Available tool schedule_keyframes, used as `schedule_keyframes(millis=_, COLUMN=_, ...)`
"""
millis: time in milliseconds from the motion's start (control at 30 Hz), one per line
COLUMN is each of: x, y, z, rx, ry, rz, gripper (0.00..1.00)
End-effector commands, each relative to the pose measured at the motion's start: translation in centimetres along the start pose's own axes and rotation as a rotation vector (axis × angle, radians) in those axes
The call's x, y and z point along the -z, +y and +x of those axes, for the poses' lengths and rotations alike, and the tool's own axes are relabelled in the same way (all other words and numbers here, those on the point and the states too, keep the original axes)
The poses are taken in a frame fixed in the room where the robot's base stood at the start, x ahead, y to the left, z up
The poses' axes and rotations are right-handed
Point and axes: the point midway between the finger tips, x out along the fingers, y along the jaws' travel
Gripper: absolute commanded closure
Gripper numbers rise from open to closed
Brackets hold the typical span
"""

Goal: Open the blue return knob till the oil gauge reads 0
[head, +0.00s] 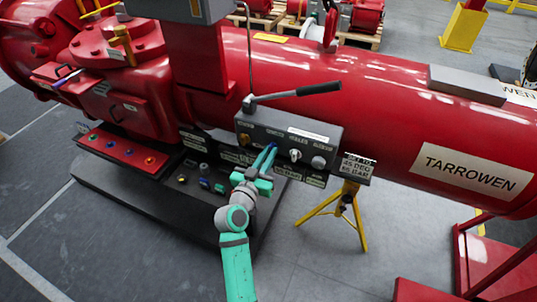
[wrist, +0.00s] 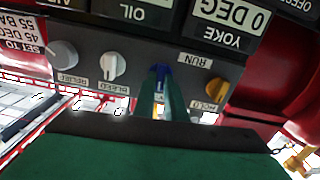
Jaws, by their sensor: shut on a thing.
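The blue knob (wrist: 160,71) is on the front of a dark control box (head: 300,132). In the head view it is mostly hidden behind my fingertips. My gripper (head: 268,154), teal, reaches up to the box with its fingers close together. In the wrist view, which is upside down, my gripper (wrist: 159,92) is shut on the blue knob. The oil display (wrist: 135,13) shows only its OIL label at the picture's top edge; its reading is cut off. Beside it the yoke display (wrist: 230,20) reads 0 DEG.
On the same panel are a white bleed knob (wrist: 113,66), a grey relief knob (wrist: 63,54) and a yellow knob (wrist: 216,90). A lever with a black handle (head: 319,88) lies above the box. A yellow stand (head: 345,212) is to the right. Open floor lies in front.

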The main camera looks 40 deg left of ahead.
Motion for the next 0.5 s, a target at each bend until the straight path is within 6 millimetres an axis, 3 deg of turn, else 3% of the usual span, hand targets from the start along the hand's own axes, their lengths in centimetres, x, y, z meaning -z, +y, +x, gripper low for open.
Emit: schedule_keyframes(millis=500, x=-0.09, y=0.01, z=0.04, rx=-0.003, ry=-0.002, rz=-0.338, gripper=1.0)
